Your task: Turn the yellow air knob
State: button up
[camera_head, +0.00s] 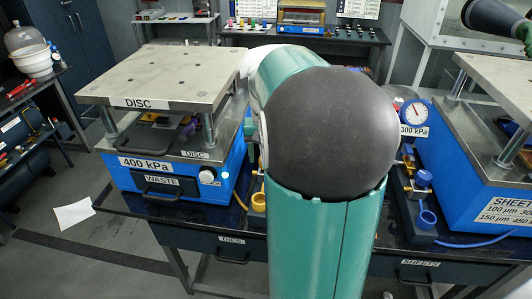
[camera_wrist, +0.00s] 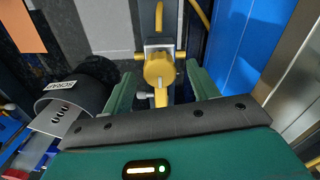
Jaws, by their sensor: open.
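The yellow air knob (camera_wrist: 159,70) shows in the wrist view on a grey metal fitting, with yellow pipe arms to its sides and above and a yellow stem below. My gripper (camera_wrist: 161,82) is open, with one green finger on either side of the knob and a gap visible at each side. I cannot tell how far the fingertips reach past the knob's face. In the head view my arm covers the middle, and my gripper is hidden behind it. I cannot single out the knob there.
A blue press labelled DISC (camera_head: 180,178) stands left on the bench, and another blue press (camera_head: 450,170) stands right. A pressure gauge (camera_head: 416,112) labelled 300 kPa is beside the right press. In the wrist view, a dark curved part (camera_wrist: 75,90) lies left and a blue panel (camera_wrist: 245,45) right.

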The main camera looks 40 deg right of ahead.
notch_tip(320, 180, up, 14)
dwell(0.6)
jog(key=shift+f, duration=0.1)
dwell(0.4)
